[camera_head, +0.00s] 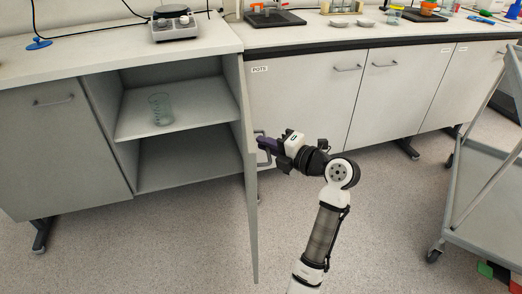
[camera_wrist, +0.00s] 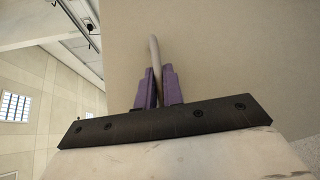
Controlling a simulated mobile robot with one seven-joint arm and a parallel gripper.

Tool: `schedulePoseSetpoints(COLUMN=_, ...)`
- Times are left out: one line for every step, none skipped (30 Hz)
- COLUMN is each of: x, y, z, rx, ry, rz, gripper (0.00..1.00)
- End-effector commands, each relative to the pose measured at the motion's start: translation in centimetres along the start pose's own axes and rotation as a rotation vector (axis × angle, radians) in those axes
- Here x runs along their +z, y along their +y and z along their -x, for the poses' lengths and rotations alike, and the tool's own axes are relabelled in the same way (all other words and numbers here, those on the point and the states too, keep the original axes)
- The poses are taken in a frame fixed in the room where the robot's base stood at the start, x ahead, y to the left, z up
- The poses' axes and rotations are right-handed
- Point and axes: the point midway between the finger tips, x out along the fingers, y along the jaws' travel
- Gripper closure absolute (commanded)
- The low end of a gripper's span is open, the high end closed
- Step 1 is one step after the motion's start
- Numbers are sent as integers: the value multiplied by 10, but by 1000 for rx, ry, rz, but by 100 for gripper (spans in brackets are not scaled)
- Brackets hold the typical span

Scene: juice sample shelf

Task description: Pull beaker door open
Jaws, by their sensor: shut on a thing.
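The beaker door (camera_head: 250,190) is swung wide open and shows nearly edge-on in the head view. Its inner compartment is exposed, with a glass beaker (camera_head: 160,109) standing on the middle shelf (camera_head: 195,112). My gripper (camera_head: 261,143) is at the right side of the door, at its handle (camera_head: 266,158). In the wrist view, the purple fingers (camera_wrist: 158,88) are shut on the light handle bar (camera_wrist: 154,55), which rises between them. The door face (camera_wrist: 225,65) fills much of that view behind the fingers.
A closed cabinet door (camera_head: 38,140) is at the left, and more closed doors (camera_head: 305,100) stand to the right. A grey cart (camera_head: 475,190) stands at the far right. A hotplate (camera_head: 174,25) sits on the counter. The floor (camera_head: 160,235) before the open cabinet is clear.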

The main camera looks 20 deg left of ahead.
Motion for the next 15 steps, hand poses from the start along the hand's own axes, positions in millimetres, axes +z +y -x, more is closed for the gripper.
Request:
schedulePoseSetpoints(x=2, y=-2, z=1, rx=0, ry=4, rz=1, gripper=100)
schedulePoseSetpoints(x=3, y=-2, z=2, rx=0, ry=8, rz=1, gripper=100)
schedulePoseSetpoints(x=4, y=-3, z=2, rx=1, ry=12, rz=1, gripper=100)
schedulePoseSetpoints(x=5, y=-3, z=2, rx=1, ry=14, rz=2, gripper=100)
schedulePoseSetpoints(x=6, y=-2, z=3, rx=2, ry=16, rz=2, gripper=100)
schedulePoseSetpoints(x=6, y=-2, z=3, rx=2, ry=19, rz=2, gripper=100)
schedulePoseSetpoints(x=7, y=-2, z=4, rx=3, ry=20, rz=3, gripper=100)
schedulePoseSetpoints(x=7, y=-2, z=4, rx=3, ry=21, rz=3, gripper=100)
schedulePoseSetpoints(x=7, y=-2, z=4, rx=3, ry=22, rz=3, gripper=100)
schedulePoseSetpoints(x=7, y=-2, z=4, rx=3, ry=23, rz=3, gripper=100)
schedulePoseSetpoints(x=7, y=-2, z=4, rx=3, ry=23, rz=3, gripper=100)
schedulePoseSetpoints(x=7, y=-2, z=4, rx=3, ry=23, rz=3, gripper=100)
schedulePoseSetpoints(x=7, y=-2, z=4, rx=3, ry=23, rz=3, gripper=100)
schedulePoseSetpoints(x=7, y=-2, z=4, rx=3, ry=23, rz=3, gripper=100)
schedulePoseSetpoints(x=7, y=-2, z=4, rx=3, ry=23, rz=3, gripper=100)
